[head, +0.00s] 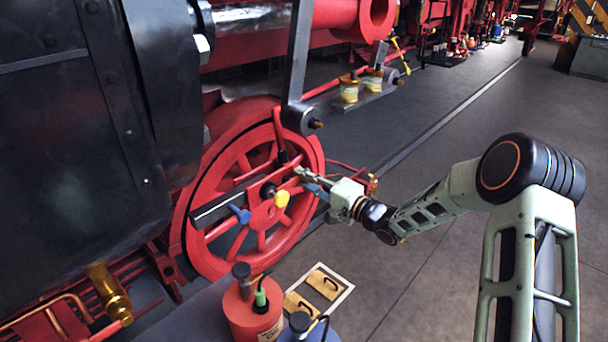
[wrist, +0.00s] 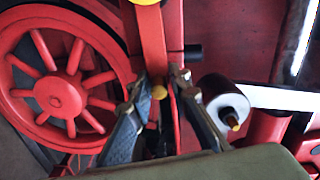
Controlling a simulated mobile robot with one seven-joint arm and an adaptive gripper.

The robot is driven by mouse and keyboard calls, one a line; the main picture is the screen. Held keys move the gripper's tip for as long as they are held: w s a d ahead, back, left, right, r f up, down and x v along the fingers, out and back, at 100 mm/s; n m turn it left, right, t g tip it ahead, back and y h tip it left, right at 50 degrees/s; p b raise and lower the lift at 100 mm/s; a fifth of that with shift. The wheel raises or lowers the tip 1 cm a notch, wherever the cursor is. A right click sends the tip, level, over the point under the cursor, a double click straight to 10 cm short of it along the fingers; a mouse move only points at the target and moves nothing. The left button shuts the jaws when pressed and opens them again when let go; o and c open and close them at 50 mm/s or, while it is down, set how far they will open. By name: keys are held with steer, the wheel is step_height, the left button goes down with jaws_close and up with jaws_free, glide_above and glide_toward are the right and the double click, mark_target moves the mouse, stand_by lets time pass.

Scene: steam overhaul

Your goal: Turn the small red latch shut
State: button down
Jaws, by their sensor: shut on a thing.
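My gripper (head: 303,175) reaches in from the right to the front of the red spoked wheel (head: 222,250). In the wrist view my gripper (wrist: 163,80) has its two fingers on either side of a narrow red piece, which looks like the small red latch (wrist: 174,112). The fingers are closed on it, though their tips partly hide it.
A dark rod (head: 298,60) hangs above. Below stand a red can (head: 251,309) and a tray (head: 343,292).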

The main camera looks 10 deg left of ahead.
steer(key=shift+s+f, duration=0.2)
steer(key=shift+f, duration=0.4)
steer(key=c, duration=2)
jaws_free()
steer(key=shift+c, duration=0.2)
steer(key=shift+o, duration=0.5)
steer(key=shift+r, duration=0.15)
steer(key=shift+w+r, duration=0.1)
steer(key=shift+r, duration=0.05)
steer(key=v, duration=1.2)
